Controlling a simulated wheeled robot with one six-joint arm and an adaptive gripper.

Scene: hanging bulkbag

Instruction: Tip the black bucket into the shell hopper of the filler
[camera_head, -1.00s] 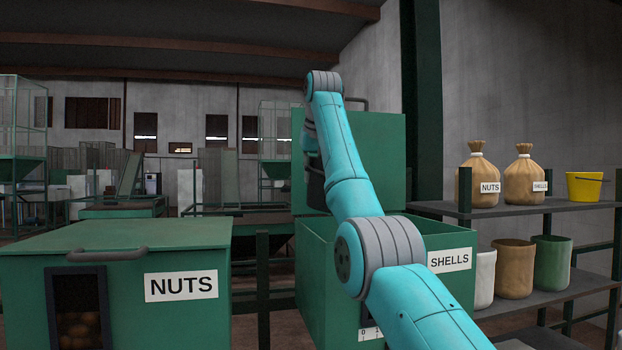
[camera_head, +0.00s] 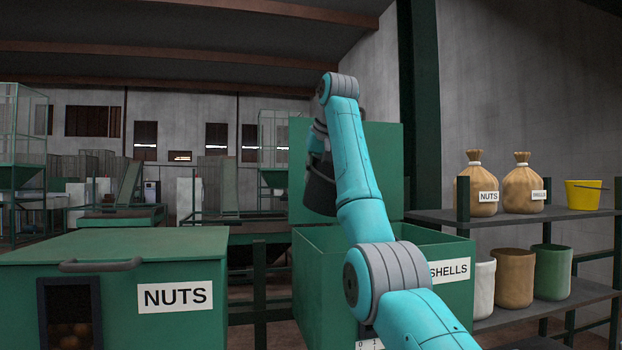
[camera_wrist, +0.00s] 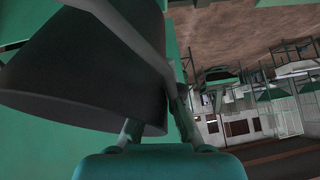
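The black bucket (camera_head: 319,190) hangs tilted above the open green shell hopper (camera_head: 316,275), in front of its raised lid (camera_head: 385,165). My arm hides part of the bucket and of the SHELLS label (camera_head: 450,270). In the wrist view the dark bucket (camera_wrist: 80,80) fills the upper left, with its grey handle crossing in front. My gripper (camera_wrist: 165,105) appears shut on the handle beside the bucket wall. The fingertips are partly hidden, and the inside of the bucket does not show.
The nut hopper (camera_head: 110,245) stands at the left with its lid shut. At the right a shelf (camera_head: 420,215) holds two tied sacks and a yellow bucket (camera_head: 583,195); open containers stand on the lower shelf. A dark green post (camera_head: 419,110) rises behind the shell hopper.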

